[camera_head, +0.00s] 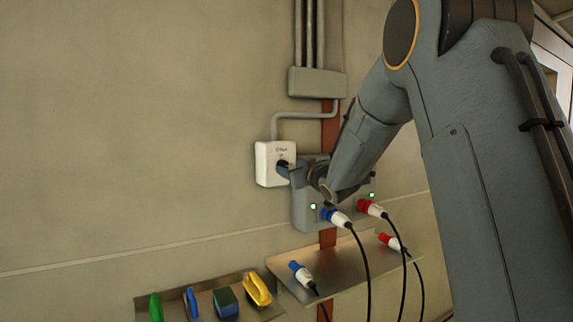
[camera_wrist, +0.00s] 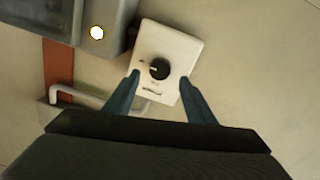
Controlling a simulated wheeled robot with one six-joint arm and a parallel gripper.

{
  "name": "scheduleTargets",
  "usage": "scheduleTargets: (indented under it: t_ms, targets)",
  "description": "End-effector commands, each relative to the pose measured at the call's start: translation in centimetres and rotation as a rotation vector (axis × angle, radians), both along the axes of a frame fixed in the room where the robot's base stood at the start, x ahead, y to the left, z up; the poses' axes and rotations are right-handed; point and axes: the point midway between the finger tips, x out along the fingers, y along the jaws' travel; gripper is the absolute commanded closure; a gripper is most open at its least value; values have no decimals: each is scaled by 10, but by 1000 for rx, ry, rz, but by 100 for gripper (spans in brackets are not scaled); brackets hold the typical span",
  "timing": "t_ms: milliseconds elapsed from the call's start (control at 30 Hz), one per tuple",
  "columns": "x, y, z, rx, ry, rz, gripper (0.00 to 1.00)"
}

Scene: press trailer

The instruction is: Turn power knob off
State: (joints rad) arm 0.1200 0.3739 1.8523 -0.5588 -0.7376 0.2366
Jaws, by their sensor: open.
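The power knob (camera_wrist: 159,69) is a round black dial with a pale pointer mark, on a white switch box (camera_wrist: 187,52) fixed to the wall. In the wrist view the mark points to the left. My gripper (camera_wrist: 158,80) is open, with one finger on each side of the knob. I cannot tell whether the fingers touch it. In the head view the white box (camera_head: 267,178) is on the wall left of a grey socket unit, and my gripper (camera_head: 285,169) is at its right side. There the knob is hidden behind my fingers.
A metal shelf (camera_head: 340,268) with two plugs sits below. The wall at left is bare.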

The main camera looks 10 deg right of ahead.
Motion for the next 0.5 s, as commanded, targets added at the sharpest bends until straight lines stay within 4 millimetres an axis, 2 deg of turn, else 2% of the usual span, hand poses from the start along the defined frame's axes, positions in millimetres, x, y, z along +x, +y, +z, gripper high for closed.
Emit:
scheduleTargets:
  t_ms: [200,500]
  targets:
    - [27,7,0,1,1,0,50]
    - [40,10,0,1,1,-1,50]
